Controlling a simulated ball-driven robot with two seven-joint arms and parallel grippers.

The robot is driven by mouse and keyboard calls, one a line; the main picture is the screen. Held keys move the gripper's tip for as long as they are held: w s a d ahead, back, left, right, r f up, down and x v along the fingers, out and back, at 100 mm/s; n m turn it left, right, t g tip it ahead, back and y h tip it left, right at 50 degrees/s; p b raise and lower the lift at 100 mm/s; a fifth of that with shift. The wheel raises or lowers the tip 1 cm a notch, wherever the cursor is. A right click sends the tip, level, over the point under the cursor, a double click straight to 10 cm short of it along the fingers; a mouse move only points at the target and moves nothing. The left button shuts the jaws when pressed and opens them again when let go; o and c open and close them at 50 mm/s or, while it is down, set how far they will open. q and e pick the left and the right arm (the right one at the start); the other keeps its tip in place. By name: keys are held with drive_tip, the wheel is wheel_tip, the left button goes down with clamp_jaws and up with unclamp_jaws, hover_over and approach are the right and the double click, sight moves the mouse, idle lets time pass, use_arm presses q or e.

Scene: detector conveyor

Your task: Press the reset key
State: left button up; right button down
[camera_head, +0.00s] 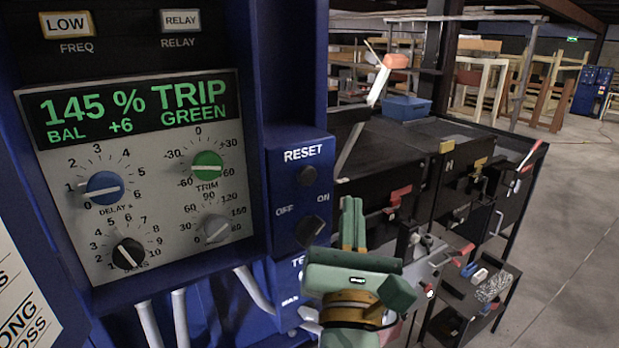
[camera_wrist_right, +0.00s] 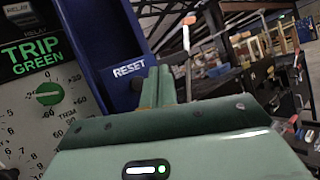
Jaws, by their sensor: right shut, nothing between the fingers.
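My right gripper (camera_head: 352,205) is green, shut and empty. The gripper also shows in the wrist view (camera_wrist_right: 158,75). My left gripper is not in view.
The control panel (camera_head: 245,150) at left reads 145 % TRIP, GREEN, with several dials. White cables (camera_head: 254,290) hang below it. A black workbench (camera_head: 400,150) with tools stands behind at right, with open floor beyond.

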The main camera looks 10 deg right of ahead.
drive_tip(key=b, duration=0.2)
approach(315, 170)
wheel_tip(315, 170, up, 3)
drive_tip(key=w+d, duration=0.3)
drive_tip(key=shift+w+a+f, duration=0.15)
drive_tip(key=shift+w+a, duration=0.25)
drive_tip(key=shift+w, duration=0.15)
idle(1.3)
drive_tip(key=shift+w+a+p, duration=0.1)
drive_tip(key=shift+w+p, duration=0.15)
drive_tip(key=shift+p, duration=0.05)
drive_tip(key=shift+w+a, duration=0.15)
drive_tip(key=shift+w, duration=0.25)
idle(0.7)
drive_tip(key=shift+s, duration=0.15)
drive_tip(key=shift+s+d+p, duration=0.3)
drive_tip(key=shift+s+p, duration=0.05)
drive_tip(key=shift+s, duration=0.35)
